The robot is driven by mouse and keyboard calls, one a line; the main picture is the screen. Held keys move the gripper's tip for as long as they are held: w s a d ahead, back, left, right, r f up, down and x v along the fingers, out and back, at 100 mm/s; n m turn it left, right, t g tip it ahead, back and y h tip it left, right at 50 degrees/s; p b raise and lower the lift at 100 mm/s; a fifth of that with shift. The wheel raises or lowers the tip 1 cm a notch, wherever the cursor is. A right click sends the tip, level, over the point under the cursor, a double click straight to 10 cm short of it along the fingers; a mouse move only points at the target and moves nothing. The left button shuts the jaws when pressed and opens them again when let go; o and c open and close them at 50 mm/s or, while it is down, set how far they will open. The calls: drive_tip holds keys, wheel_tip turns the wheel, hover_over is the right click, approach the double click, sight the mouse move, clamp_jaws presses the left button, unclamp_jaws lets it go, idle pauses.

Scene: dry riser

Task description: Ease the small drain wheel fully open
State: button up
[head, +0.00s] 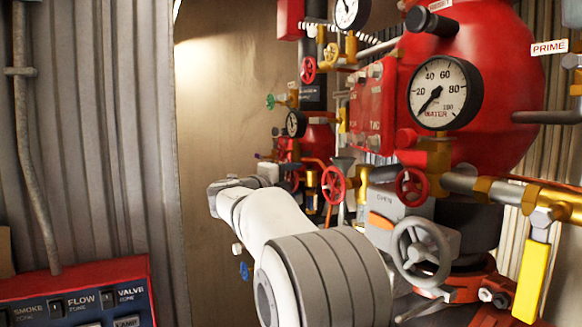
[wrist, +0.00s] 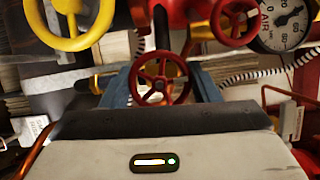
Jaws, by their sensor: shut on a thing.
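A small red spoked wheel (wrist: 148,84) sits between the two blue-grey fingers of my gripper (wrist: 163,74) in the wrist view. The fingers are shut on its rim, one on each side. I take it to be the drain wheel, though no label on it can be read. In the head view my white arm reaches toward the back pipework, and its far end (head: 265,171) is small and partly covered. I cannot make out the fingers or the held wheel there. How far the wheel is turned cannot be told.
In the wrist view a yellow wheel (wrist: 70,40) and another red wheel (wrist: 233,38) stand close above, beside an AIR gauge (wrist: 284,22). In the head view, red wheels (head: 333,186), a grey handwheel (head: 421,268) and the WATER gauge (head: 438,92) crowd the right. A panel (head: 80,275) stands front left.

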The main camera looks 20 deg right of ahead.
drive_tip(key=n+p, duration=0.2)
drive_tip(key=n+y+p, duration=0.1)
drive_tip(key=shift+r+g, duration=0.25)
drive_tip(key=shift+g, duration=0.05)
drive_tip(key=n+g, duration=0.1)
drive_tip(key=n, duration=0.1)
drive_tip(key=n+g+y, duration=0.1)
drive_tip(key=n, duration=0.2)
drive_tip(key=shift+f+y, duration=0.2)
drive_tip(key=shift+y, duration=0.1)
drive_tip(key=n+g, duration=0.2)
drive_tip(key=n, duration=0.2)
drive_tip(key=shift+w+g+y, duration=0.1)
drive_tip(key=shift+g+y, duration=0.2)
drive_tip(key=n+g, duration=0.3)
drive_tip(key=shift+f+n, duration=0.1)
drive_tip(key=shift+n, duration=0.2)
drive_tip(key=o, duration=1)
